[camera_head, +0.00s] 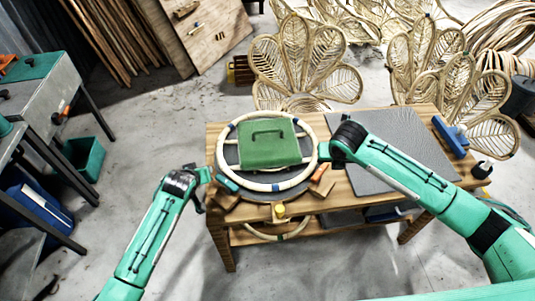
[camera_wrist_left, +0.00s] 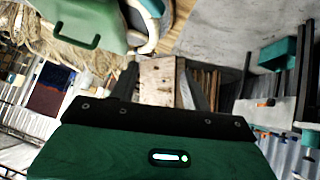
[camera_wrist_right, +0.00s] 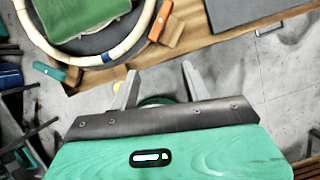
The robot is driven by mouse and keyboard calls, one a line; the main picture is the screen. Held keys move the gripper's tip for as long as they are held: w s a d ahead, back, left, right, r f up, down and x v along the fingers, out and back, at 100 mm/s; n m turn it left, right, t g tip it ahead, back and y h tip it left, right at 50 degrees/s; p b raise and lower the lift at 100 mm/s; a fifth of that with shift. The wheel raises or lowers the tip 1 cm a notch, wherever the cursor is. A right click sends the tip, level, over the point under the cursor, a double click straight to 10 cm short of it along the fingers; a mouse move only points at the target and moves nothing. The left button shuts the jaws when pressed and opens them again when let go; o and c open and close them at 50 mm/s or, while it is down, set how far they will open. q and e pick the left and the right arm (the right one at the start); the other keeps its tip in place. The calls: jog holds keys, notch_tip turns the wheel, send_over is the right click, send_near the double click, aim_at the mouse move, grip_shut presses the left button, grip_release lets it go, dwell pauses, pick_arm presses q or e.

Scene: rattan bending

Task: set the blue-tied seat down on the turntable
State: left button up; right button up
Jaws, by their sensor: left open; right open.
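The seat is a pale rattan ring (camera_head: 307,170) with dark blue ties, lying over the grey turntable (camera_head: 229,155) on the wooden bench. A green block with a handle (camera_head: 268,150) sits within the ring, covering its middle. The ring also shows in the right wrist view (camera_wrist_right: 128,43) and partly in the left wrist view (camera_wrist_left: 152,35). My left gripper (camera_head: 206,188) is open just left of the ring. My right gripper (camera_head: 324,156) is open at the ring's right side. Neither gripper holds the ring. Contact between the ring and turntable is partly hidden.
A teal-handled block (camera_head: 227,182) and an orange-handled block (camera_head: 322,188) stand by the turntable's front. A yellow knob (camera_head: 279,210) is at the bench's front edge. A grey mat (camera_head: 385,130) lies clear on the right. Rattan chair backs (camera_head: 300,62) stand behind the bench.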

jog(key=v, duration=0.3)
jog(key=shift+w+r, duration=0.1)
jog(key=shift+w, duration=0.05)
pick_arm(q)
jog(key=shift+s, duration=0.1)
pick_arm(e)
jog(key=shift+r, duration=0.1)
pick_arm(q)
jog(key=s+a, duration=0.4)
jog(key=shift+s+a+p, duration=0.1)
jog(key=shift+p, duration=0.25)
pick_arm(e)
jog(key=shift+r, duration=0.3)
pick_arm(q)
jog(key=shift+r, duration=0.1)
notch_tip(320, 180, up, 9)
dwell(0.7)
